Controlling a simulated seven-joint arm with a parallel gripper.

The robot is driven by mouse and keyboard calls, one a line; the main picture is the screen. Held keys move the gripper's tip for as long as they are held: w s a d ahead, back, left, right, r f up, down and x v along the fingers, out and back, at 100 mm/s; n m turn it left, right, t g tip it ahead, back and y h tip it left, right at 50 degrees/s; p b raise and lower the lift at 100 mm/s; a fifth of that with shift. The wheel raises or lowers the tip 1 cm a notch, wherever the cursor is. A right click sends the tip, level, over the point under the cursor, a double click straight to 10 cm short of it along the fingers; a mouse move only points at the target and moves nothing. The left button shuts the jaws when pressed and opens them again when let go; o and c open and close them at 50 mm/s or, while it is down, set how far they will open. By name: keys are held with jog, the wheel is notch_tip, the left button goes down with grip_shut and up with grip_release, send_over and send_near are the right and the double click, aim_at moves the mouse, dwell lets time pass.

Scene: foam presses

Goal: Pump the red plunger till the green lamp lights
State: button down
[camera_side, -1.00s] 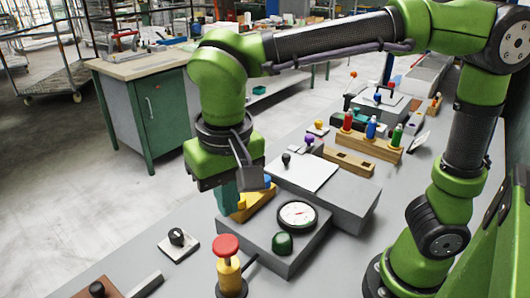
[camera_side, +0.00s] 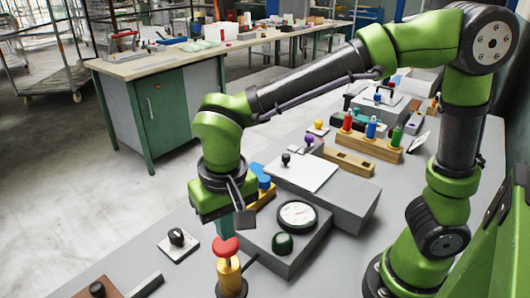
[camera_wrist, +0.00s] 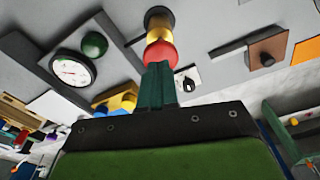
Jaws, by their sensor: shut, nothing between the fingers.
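The red plunger (camera_side: 226,246) is a round red knob on a yellow cylinder with a dark base, upright at the front of the bench. It also shows in the wrist view (camera_wrist: 161,54). My gripper (camera_side: 244,232) points down with its teal fingers shut and empty, close behind and above the red knob. In the wrist view the fingertips (camera_wrist: 158,68) reach the knob's edge; I cannot tell whether they touch. The green lamp (camera_side: 282,243), a dark green dome on the grey box, looks unlit. The round gauge (camera_side: 298,215) sits beside it.
A black knob on a white plate (camera_side: 178,240) lies left of the plunger. A yellow block with a blue top (camera_side: 262,190) stands behind my gripper. A brown block with a black knob (camera_side: 98,290) is at the front left.

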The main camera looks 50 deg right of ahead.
aim_at(228, 247)
jog(key=shift+w+f, duration=0.1)
jog(key=shift+f, duration=1.05)
notch_tip(228, 247, down, 4)
jog(key=shift+f, duration=0.1)
jog(key=s, duration=0.2)
jog(key=s+r, duration=0.1)
jog(key=shift+a+r, duration=0.1)
jog(key=shift+a, duration=0.3)
notch_tip(228, 247, up, 17)
jog(key=s, duration=0.1)
jog(key=shift+s+a, duration=0.25)
jog(key=shift+a, duration=0.05)
dwell(0.4)
